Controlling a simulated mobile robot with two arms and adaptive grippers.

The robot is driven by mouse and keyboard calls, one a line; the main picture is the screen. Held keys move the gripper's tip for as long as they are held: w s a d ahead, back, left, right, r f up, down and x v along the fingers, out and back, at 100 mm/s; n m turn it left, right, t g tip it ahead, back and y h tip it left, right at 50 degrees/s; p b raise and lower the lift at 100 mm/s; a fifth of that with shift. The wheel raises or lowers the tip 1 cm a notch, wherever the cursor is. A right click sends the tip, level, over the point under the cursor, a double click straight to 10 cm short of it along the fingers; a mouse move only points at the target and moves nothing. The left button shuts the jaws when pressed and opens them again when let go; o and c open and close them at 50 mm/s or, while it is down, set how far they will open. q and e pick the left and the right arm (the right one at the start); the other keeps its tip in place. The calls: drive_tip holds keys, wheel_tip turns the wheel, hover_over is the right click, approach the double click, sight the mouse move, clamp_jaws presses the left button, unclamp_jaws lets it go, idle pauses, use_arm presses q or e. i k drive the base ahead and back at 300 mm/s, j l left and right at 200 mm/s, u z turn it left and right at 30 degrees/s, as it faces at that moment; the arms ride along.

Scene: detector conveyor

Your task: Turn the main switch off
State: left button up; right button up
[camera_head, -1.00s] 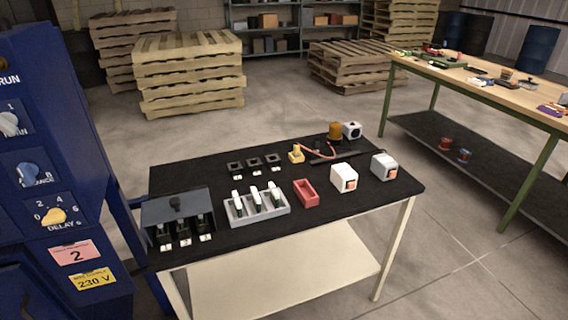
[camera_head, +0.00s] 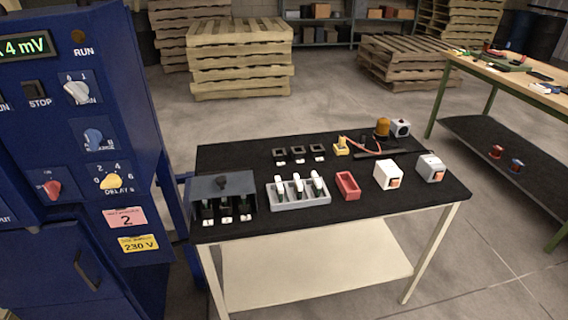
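The main switch (camera_head: 77,92) is a white rotary knob on a blue plate at the upper left, on the front of the blue cabinet (camera_head: 130,75). The marks 0 and 1 stand above it, and its partly covered label appears to end in "AIN". I cannot tell clearly which mark the knob points to. Neither of my grippers is in view.
Around the switch are a STOP button (camera_head: 37,93), a blue knob (camera_head: 95,138), a yellow delay knob (camera_head: 112,180) and a red knob (camera_head: 52,189). A black-topped table (camera_head: 420,205) with small parts stands right of the cabinet. Pallets (camera_head: 240,60) stand behind on open floor.

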sight(52, 187)
drive_tip(key=u, duration=0.4)
drive_tip(key=j+u, duration=0.1)
drive_tip(key=u, duration=0.25)
drive_tip(key=i+u, duration=0.1)
drive_tip(key=u, duration=0.65)
drive_tip(key=i+j, duration=0.05)
